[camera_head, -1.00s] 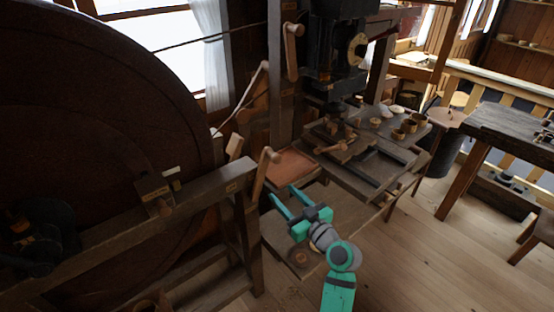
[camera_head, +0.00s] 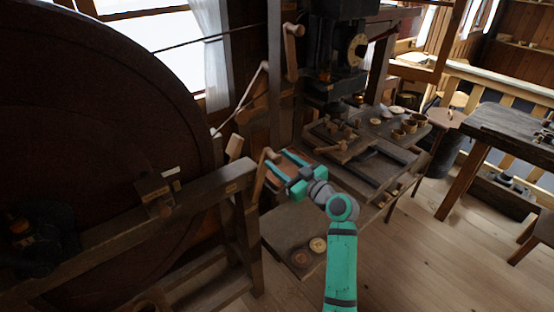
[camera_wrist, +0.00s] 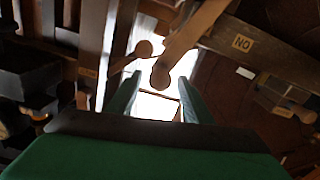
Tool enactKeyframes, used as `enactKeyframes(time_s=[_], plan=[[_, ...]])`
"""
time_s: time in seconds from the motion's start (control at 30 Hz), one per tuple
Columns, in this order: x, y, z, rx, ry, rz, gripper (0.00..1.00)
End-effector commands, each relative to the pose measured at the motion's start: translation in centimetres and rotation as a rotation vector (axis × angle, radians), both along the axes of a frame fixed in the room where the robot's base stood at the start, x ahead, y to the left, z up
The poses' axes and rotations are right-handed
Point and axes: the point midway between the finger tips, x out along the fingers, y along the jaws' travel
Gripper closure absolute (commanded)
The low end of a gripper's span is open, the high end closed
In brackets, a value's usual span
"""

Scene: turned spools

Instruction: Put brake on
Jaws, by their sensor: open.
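The likely brake lever (camera_head: 257,180) is a wooden handle with a round knob, standing at the end of the timber frame beside the big wheel. A small label (camera_head: 232,188) sits on the beam by it; in the wrist view a label (camera_wrist: 242,42) there shows the letters O and N, seemingly upside down. My gripper (camera_head: 276,158) is open, its teal fingers pointing at the lever's knob. In the wrist view the knob (camera_wrist: 160,76) appears between the fingertips of my gripper (camera_wrist: 160,85). I cannot tell whether the fingers touch it.
A large dark wheel (camera_head: 90,120) fills the left. Other wooden levers stand behind, one slanting (camera_head: 254,85) and one on a post (camera_head: 292,45). A bench with small turned pieces (camera_head: 398,134) is to the right. A low board holds two round discs (camera_head: 318,245).

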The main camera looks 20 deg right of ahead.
Motion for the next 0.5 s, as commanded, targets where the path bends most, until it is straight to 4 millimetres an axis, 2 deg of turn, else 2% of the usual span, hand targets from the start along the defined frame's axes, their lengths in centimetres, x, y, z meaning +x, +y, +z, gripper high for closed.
enactKeyframes(time_s=[0.2,0.5], plan=[[1.6,0.6,0.0,0.0,0.0,0.0,0.54],[1.9,0.7,0.0,0.0,0.0,-0.001,0.54]])
